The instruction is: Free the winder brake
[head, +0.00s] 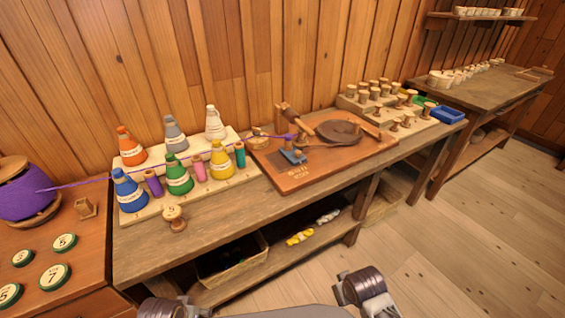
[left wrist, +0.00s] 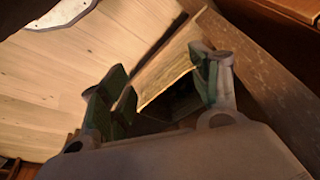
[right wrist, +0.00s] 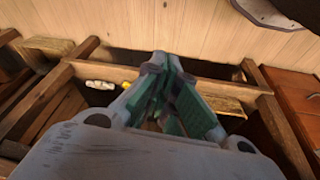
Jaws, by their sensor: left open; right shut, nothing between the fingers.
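The winder stands on a reddish-brown board (head: 290,176) on the long bench in the head view. It has a dark round disc (head: 339,131), a slanted wooden piece (head: 297,119) and a small blue block (head: 293,156) at its front left. I cannot tell which part is the brake. A purple yarn (head: 95,182) runs from a purple ball (head: 25,196) to the winder. My left gripper (left wrist: 163,92) is open and empty in the left wrist view. My right gripper (right wrist: 168,78) is shut and empty in the right wrist view. Both are low, away from the winder.
Cone spools (head: 180,176) stand on a pale stepped rack left of the winder. A loose wooden spool (head: 174,217) stands before it. A rack of small spools (head: 372,100) and a blue tray (head: 447,115) are to the right. A crate (head: 232,262) sits on the lower shelf.

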